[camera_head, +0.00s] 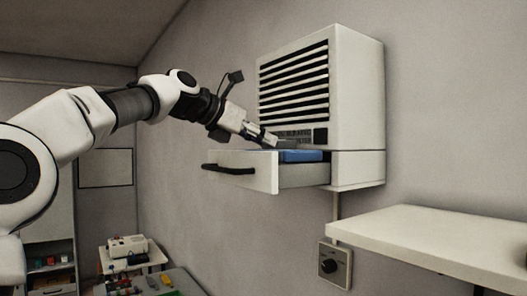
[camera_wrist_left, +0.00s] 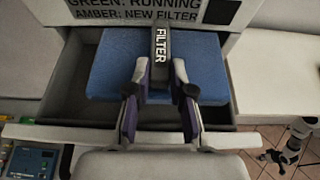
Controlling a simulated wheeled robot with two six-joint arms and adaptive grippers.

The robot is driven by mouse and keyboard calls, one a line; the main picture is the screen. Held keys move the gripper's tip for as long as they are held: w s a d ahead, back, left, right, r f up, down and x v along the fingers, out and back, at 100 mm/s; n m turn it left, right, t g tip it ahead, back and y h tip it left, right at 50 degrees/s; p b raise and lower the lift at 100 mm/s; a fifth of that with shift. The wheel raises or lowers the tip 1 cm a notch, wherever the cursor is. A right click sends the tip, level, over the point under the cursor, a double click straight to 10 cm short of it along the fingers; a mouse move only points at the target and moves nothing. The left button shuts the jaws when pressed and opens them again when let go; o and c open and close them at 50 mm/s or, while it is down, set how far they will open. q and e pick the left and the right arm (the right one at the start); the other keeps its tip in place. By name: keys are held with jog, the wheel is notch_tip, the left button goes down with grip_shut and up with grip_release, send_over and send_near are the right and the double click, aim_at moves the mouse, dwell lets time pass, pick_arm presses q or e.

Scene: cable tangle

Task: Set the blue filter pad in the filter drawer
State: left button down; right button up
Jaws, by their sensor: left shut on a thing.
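The blue filter pad (camera_wrist_left: 112,66) is a flat block with a dark grey tab marked FILTER (camera_wrist_left: 160,45) on top. My left gripper (camera_wrist_left: 160,78) is shut on this tab, one finger on each side. The filter drawer (camera_head: 252,173) is pulled out under the white filter unit. The pad (camera_head: 301,156) lies within the drawer opening, its top showing above the side wall in the head view. Some drawer floor (camera_wrist_left: 75,100) shows at its front and left. I cannot tell whether the pad touches the floor. What seems my right gripper (camera_wrist_left: 277,157) is small at the wrist view's lower right.
The white unit (camera_head: 352,85) with black slats rises right behind the drawer. The drawer's black handle (camera_head: 229,169) sticks out in front. A white shelf (camera_head: 430,232) is at the right, with a switch box (camera_head: 335,265) below. A bench with tools stands lower left.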

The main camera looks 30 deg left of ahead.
pick_arm(q)
notch_tip(320, 180, down, 2)
jog(key=shift+d+f+p, duration=0.1)
jog(key=shift+p, duration=0.2)
jog(key=shift+f, duration=0.1)
jog(key=shift+w+f+b, duration=0.1)
jog(key=shift+f+b, duration=0.5)
jog(key=c, duration=1)
grip_release()
jog(key=shift+s, duration=0.2)
jog(key=shift+w+f, duration=0.1)
